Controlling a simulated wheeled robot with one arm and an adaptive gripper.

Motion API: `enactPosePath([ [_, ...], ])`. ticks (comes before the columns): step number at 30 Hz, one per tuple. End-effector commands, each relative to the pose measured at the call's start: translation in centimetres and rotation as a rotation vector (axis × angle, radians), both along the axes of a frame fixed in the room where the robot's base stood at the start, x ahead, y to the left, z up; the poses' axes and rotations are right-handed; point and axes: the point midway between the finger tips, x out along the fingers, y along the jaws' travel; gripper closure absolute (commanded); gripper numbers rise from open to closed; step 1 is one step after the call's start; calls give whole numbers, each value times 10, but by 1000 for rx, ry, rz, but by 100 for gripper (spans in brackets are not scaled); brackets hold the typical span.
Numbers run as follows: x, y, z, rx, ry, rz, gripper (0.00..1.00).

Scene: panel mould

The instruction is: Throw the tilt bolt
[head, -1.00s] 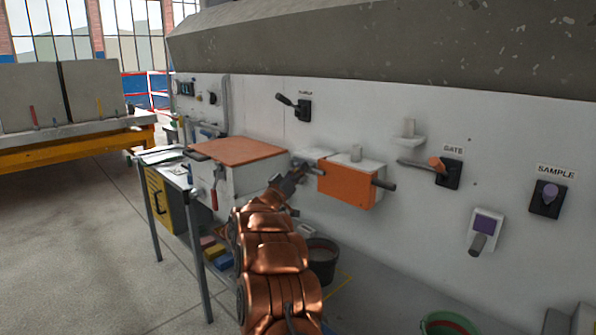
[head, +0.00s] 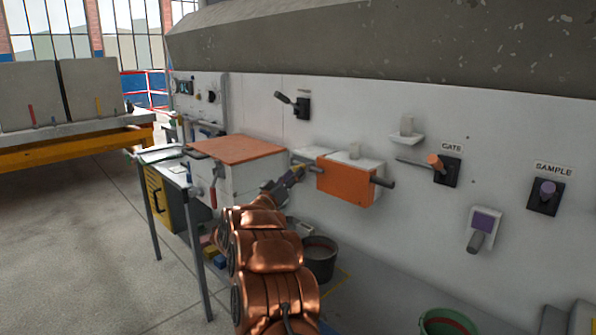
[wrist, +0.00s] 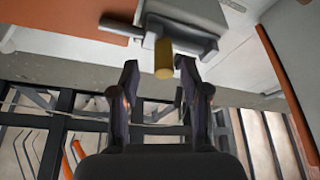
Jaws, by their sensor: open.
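In the wrist view a brass-coloured round stub (wrist: 163,58) sticks out from a grey bracket (wrist: 190,22). It looks like the bolt's handle, but no label for it is readable. My gripper (wrist: 156,72) is open, with one finger on each side of the stub's near end. I cannot tell whether either finger touches it. In the head view my gripper (head: 290,178) is small and partly hidden by my copper arm, just left of an orange box (head: 345,181) on the white panel.
The panel carries a GATE lever (head: 436,162), a SAMPLE knob (head: 547,188) and a purple-faced switch (head: 484,223). An orange-topped cabinet (head: 238,150) stands left of my gripper. A dark bucket (head: 320,258) is on the floor below. Open floor lies at left.

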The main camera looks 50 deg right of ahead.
Motion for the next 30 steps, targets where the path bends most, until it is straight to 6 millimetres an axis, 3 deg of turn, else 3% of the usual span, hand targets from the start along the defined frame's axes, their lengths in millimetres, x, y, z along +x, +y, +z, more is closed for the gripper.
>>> enactPosePath([
  [6,-4,40,-14,2,1,4,54],
  [13,-9,68,-25,-1,-2,1,54],
  [30,-11,76,-29,0,0,0,54],
])
